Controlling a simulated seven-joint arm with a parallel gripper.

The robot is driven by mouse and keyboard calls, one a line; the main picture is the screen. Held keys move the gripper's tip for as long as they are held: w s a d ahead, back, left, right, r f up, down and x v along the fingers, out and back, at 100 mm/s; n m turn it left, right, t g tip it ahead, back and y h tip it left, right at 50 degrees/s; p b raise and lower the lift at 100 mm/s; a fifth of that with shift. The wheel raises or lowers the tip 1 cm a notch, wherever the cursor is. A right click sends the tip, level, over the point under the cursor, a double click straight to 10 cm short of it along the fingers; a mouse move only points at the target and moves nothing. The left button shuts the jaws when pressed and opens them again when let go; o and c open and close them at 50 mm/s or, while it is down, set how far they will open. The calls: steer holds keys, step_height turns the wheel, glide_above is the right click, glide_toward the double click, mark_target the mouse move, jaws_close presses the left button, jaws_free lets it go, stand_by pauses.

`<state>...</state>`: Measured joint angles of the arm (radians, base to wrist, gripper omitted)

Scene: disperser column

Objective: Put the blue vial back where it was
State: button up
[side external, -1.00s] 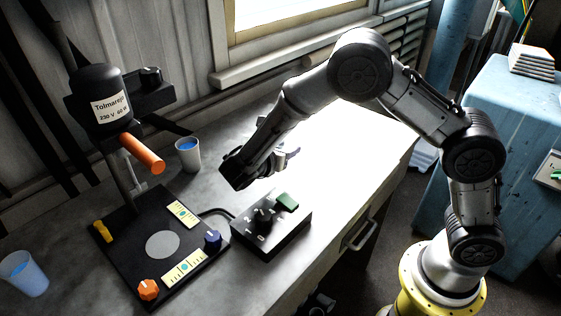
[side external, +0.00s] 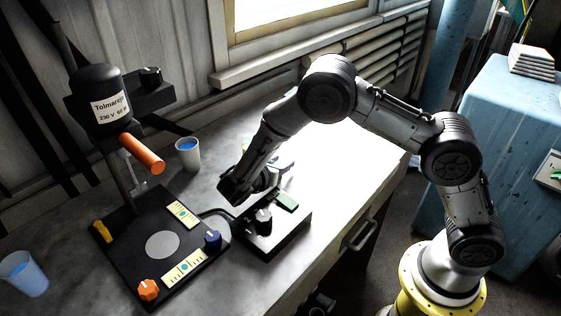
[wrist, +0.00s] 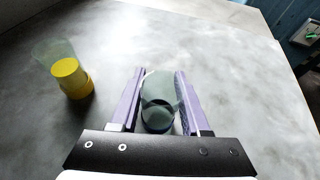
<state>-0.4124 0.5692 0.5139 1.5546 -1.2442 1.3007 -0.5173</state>
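A translucent grey-green vial (wrist: 159,98) stands between the two purple fingers of my gripper (wrist: 160,75) in the wrist view. It fills most of the gap, but I cannot tell whether the fingers press on it. In the side view my gripper (side external: 262,180) is low, just behind the black control box, and the arm hides most of the vial.
A clear vial with yellow contents (wrist: 72,77) stands left of my fingers in the wrist view. The disperser (side external: 98,95) with its orange handle (side external: 142,154) and black base plate (side external: 130,250) stands left. The control box (side external: 285,228) is close below my gripper. The counter's right part is clear.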

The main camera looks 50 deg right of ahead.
steer(key=o, duration=0.3)
steer(key=shift+r, duration=0.25)
steer(key=v, duration=1.2)
steer(key=s+d+r+m+g+y, duration=0.3)
steer(key=s+d+r+m+y, duration=0.4)
steer(key=s+d+r+m, duration=0.45)
steer(key=shift+s+a+r+m+t+y, duration=0.35)
steer(key=shift+s+m+t+y, duration=0.6)
steer(key=shift+s+m, duration=1.1)
steer(key=shift+s+a+r+m+t+y, duration=0.15)
steer(key=shift+s+a+m+t+y, duration=0.75)
steer(key=shift+s, duration=2)
steer(key=shift+s+a+r+m+t+y, duration=0.2)
steer(key=shift+s+m+t+y, duration=0.45)
steer(key=shift+s+m+y, duration=1.05)
